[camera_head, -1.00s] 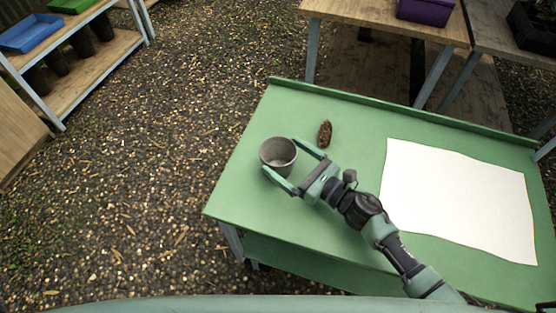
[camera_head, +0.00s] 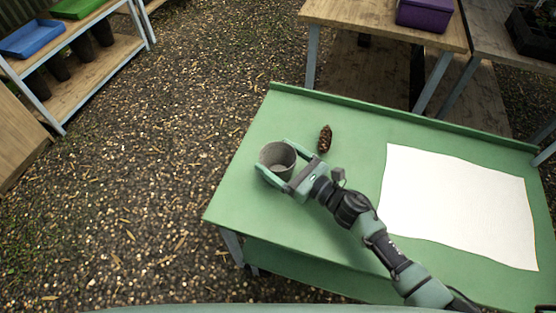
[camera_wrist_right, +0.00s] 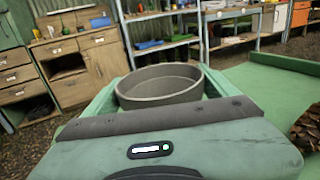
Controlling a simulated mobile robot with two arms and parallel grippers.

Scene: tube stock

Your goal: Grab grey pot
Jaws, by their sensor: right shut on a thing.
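The grey pot (camera_head: 278,157) is upright at the left part of the green table (camera_head: 250,203). My right gripper (camera_head: 272,157) is shut on the pot, with one finger along each side of it. In the right wrist view the pot's open rim (camera_wrist_right: 160,84) shows between the fingers, and it looks empty. I cannot tell whether the pot's base touches the table. My left gripper is not in view.
A brown pine cone (camera_head: 325,138) lies just right of the pot, behind my right gripper. A white sheet (camera_head: 455,205) covers the table's right part. A raised lip (camera_head: 400,118) runs along the far edge. A purple box (camera_head: 424,14) stands on a wooden table behind.

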